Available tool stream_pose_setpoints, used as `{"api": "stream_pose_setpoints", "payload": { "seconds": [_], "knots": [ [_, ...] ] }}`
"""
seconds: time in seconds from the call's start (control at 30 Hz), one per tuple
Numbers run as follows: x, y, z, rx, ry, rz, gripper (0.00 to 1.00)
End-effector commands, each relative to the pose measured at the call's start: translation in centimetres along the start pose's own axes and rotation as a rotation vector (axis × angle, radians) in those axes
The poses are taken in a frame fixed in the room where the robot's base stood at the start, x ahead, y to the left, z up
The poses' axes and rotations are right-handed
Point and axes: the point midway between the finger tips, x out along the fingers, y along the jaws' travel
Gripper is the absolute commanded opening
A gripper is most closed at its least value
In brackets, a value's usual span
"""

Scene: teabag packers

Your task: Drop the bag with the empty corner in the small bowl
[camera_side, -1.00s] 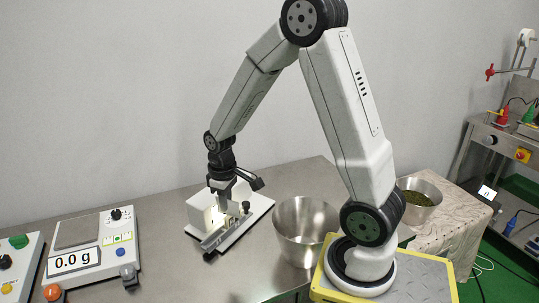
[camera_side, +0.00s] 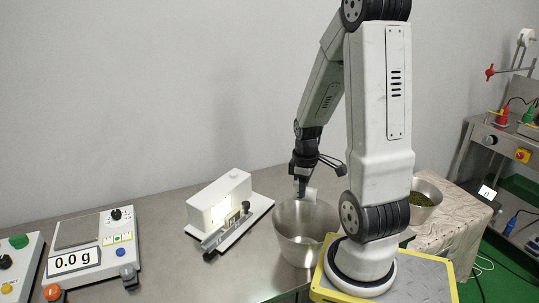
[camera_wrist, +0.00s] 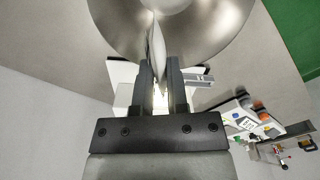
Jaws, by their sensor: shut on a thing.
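My gripper (camera_side: 301,190) is shut on a white teabag (camera_side: 311,194) and holds it over the mouth of the empty-looking steel bowl (camera_side: 298,240) on the table. In the wrist view the bag (camera_wrist: 156,44) hangs thin and edge-on between the two black fingers (camera_wrist: 161,70), with the bowl (camera_wrist: 215,28) behind it. The bag's corners are too small and too edge-on to tell whether one is empty.
A white machine (camera_side: 218,200) with a lit opening stands left of the bowl. A scale (camera_side: 92,250) reading 0.0 g is at the far left. Another steel bowl (camera_side: 425,207) with green leaves stands on a cloth-covered table at right.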

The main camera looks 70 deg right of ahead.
Motion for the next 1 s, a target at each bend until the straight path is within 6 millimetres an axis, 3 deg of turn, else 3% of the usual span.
{"api": "stream_pose_setpoints", "payload": {
  "seconds": [0.2, 0.57, 1.0],
  "knots": [
    [0.0, 0.3, 1.3, 0.0, 0.0, 0.0, 0.0],
    [0.5, 0.3, 1.3, 0.0, 0.0, -0.001, 0.0],
    [3.9, 0.2, 1.4, 0.0, -0.002, -0.003, 0.0]
  ]
}}
